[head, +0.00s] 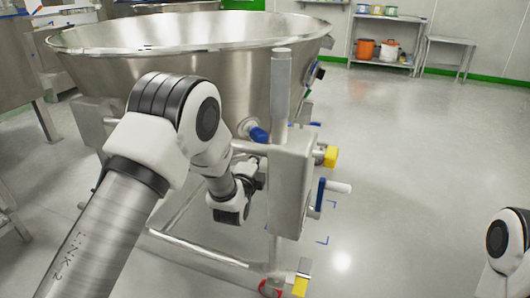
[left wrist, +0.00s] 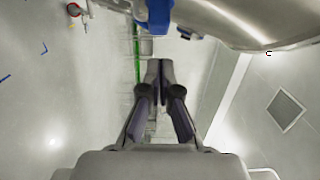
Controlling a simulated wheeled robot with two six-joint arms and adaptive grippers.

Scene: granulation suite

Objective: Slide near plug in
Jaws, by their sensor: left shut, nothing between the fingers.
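A large steel bowl (head: 165,38) stands on a tube frame, with an upright steel housing (head: 291,185) at its right side. A yellow block (head: 331,157) sticks out from the housing's right side, and another yellow block (head: 300,286) sits low on the frame. I cannot tell which part is the near plug. My left gripper (head: 256,172) is beside the housing, below the bowl, and partly hidden. In the left wrist view its fingers (left wrist: 160,78) are shut and empty, below a blue part (left wrist: 158,14). My right gripper is out of view.
A blue-tipped fitting (head: 258,134) sits under the bowl. A frame tube (head: 205,253) runs low across the front. Open floor lies to the right; shelving (head: 385,45) stands at the back.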

